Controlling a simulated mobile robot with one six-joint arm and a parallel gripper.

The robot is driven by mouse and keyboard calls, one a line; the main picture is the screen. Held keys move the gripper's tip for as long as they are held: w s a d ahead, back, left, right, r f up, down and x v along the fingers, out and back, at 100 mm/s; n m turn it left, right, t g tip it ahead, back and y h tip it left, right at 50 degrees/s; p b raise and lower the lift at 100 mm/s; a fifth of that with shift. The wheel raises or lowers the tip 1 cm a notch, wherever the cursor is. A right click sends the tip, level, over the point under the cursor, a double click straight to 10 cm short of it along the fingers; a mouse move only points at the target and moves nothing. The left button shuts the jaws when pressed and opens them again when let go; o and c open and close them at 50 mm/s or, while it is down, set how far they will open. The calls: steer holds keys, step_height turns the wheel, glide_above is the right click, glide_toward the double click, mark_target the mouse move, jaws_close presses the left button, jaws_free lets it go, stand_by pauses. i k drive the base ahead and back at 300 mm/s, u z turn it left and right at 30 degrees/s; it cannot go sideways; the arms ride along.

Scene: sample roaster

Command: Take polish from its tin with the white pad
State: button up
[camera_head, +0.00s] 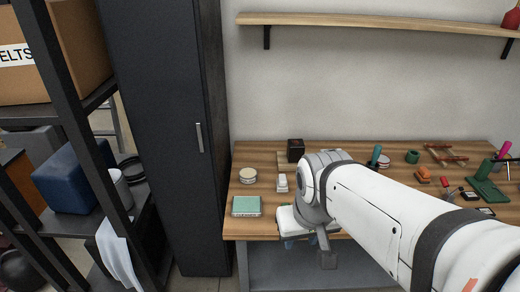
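A round, low tin (247,175) with a pale top and a dark band stands on the left part of the wooden bench. It may be the polish tin; I see no readable label, and cannot tell whether it is open. A small white block-like piece (282,183) lies to its right, near my arm. It may be the white pad. My arm reaches in from the lower right, and its wrist (312,200) is over the bench's front edge, right of and nearer than both. The arm's end is turned so that my gripper's fingers cannot be made out.
A teal box (246,206) sits at the bench's front left corner. A dark cube (295,150) stands at the back. A tall dark cabinet (165,120) is close on the left. A wall shelf (370,21) hangs above.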

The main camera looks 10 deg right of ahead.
mark_target(282, 183)
steer(key=i, duration=0.95)
steer(key=u, duration=0.05)
